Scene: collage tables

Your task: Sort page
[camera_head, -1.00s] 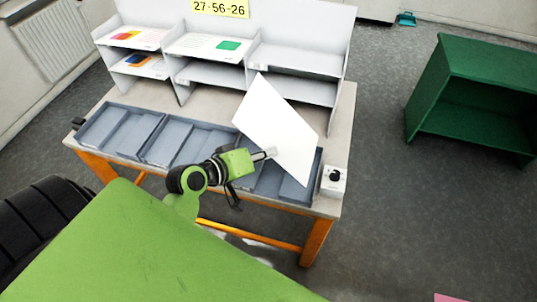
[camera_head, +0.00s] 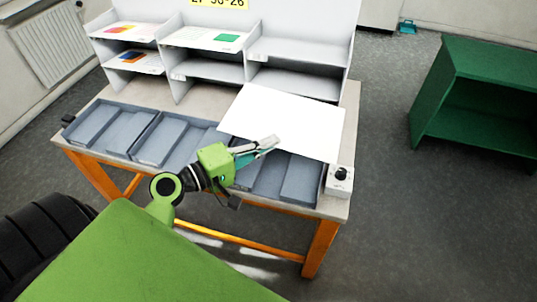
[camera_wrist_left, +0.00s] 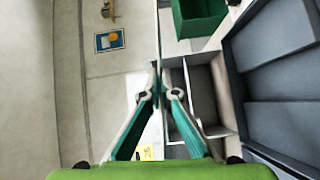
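A blank white page (camera_head: 290,122) is held by its lower left edge in my left gripper (camera_head: 268,145). The page is tilted above the right part of the table, in front of the sorter's right column. In the left wrist view the fingers (camera_wrist_left: 158,96) close together on the page, which looks nearly edge-on (camera_wrist_left: 157,40). The grey sorter (camera_head: 250,50) has two rows of three compartments. Printed sheets lie in the top left (camera_head: 125,32), top middle (camera_head: 205,38) and lower left (camera_head: 135,61) compartments. The other compartments look empty. My right gripper is not in view.
Grey-blue trays (camera_head: 160,140) line the table's front edge; those in view look empty. A white box with a black knob (camera_head: 340,180) sits at the table's right corner. A yellow number sign (camera_head: 218,3) is above the sorter. A green shelf (camera_head: 485,90) stands right.

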